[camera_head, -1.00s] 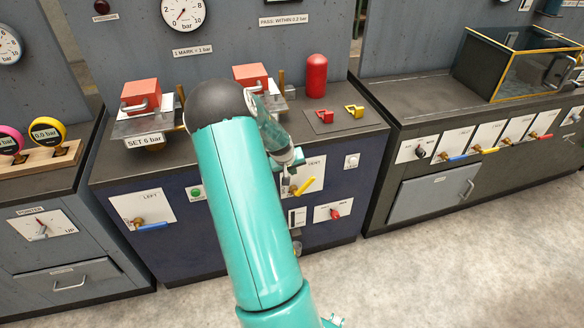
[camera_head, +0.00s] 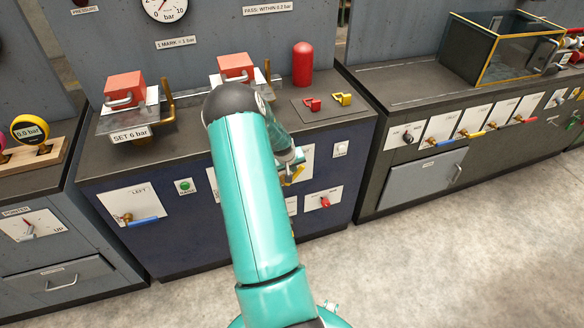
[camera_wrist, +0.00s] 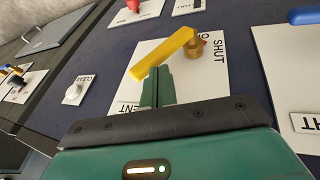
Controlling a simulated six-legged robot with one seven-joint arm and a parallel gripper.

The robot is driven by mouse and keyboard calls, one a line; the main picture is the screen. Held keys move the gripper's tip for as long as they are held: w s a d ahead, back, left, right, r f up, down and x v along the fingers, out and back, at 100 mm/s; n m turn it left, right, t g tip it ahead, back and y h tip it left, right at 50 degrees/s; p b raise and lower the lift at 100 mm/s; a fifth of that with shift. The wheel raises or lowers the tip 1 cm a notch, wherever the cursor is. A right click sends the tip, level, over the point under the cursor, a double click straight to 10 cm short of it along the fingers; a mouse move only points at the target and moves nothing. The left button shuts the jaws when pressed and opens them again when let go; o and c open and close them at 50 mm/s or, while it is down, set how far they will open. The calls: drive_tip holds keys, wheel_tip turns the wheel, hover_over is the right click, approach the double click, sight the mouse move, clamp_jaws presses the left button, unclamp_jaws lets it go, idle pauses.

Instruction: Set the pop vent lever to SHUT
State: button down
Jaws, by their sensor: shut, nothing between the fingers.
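The pop vent lever (camera_wrist: 163,53) is a yellow handle on a brass hub, mounted on a white plate (camera_wrist: 215,85). In the wrist view the handle runs from the hub down to the left. The word SHUT is on the plate beyond the hub, at the right; other lettering near the hub is partly covered. My gripper (camera_wrist: 158,72) is shut and empty, its fingertips right at the handle's lower edge; I cannot tell whether they touch. In the head view the lever (camera_head: 292,175) is partly hidden behind my arm.
A white knob (camera_wrist: 74,92) is left of the plate and a red knob (camera_wrist: 133,5) is above it in the wrist view. A blue handle (camera_wrist: 304,15) is at the right. The red knob also shows in the head view (camera_head: 325,202), below the vent plate.

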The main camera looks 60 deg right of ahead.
sight(304, 169)
drive_tip(key=shift+s+d, duration=0.1)
drive_tip(key=shift+s+d+f+t+y, duration=0.3)
drive_tip(key=shift+s+d+t+y, duration=0.3)
drive_tip(key=shift+s+t+y, duration=0.1)
drive_tip(key=shift+s+d+f+m+t+y, duration=0.5)
drive_tip(key=shift+s+d+f+t+y, duration=0.4)
drive_tip(key=shift+t+y, duration=0.3)
drive_tip(key=shift+s+d+f+t+y, duration=0.3)
drive_tip(key=shift+f+t+y, duration=0.15)
drive_tip(key=shift+f, duration=0.2)
drive_tip(key=shift+s+d+f+t+y, duration=0.25)
drive_tip(key=shift+d+f+t+y, duration=0.15)
drive_tip(key=shift+f, duration=0.2)
drive_tip(key=shift+s+d+f+t+y, duration=0.3)
drive_tip(key=shift+f+t+y, duration=0.15)
drive_tip(key=shift+f, duration=0.2)
drive_tip(key=shift+a, duration=0.1)
